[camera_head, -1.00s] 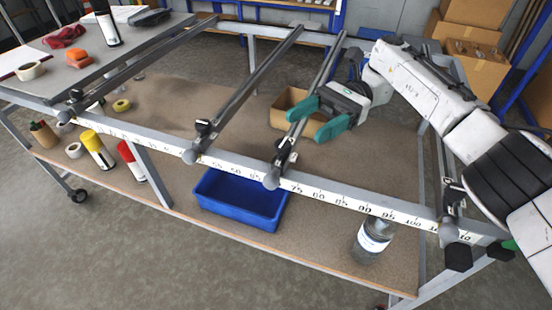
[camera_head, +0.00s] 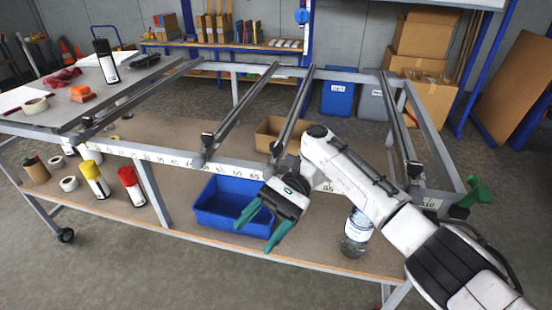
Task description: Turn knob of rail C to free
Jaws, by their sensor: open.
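Several dark rails run across the grey frame, and I can read no rail letters. Counting from the left, the third rail (camera_head: 295,108) has a dark clamp at its front end, on the numbered front bar (camera_head: 232,166). Its knob is small, and its setting cannot be read. Another rail (camera_head: 398,120) stands at the right. My gripper (camera_head: 254,238) is open and empty, its green fingers pointing down-left in front of the bar, below the third rail's end.
A blue bin (camera_head: 222,205) stands on the lower shelf behind my fingers. A bottle (camera_head: 357,232) stands right of my gripper, close to my arm. A green handle (camera_head: 477,191) and a dark knob (camera_head: 458,212) stick out at the frame's right corner.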

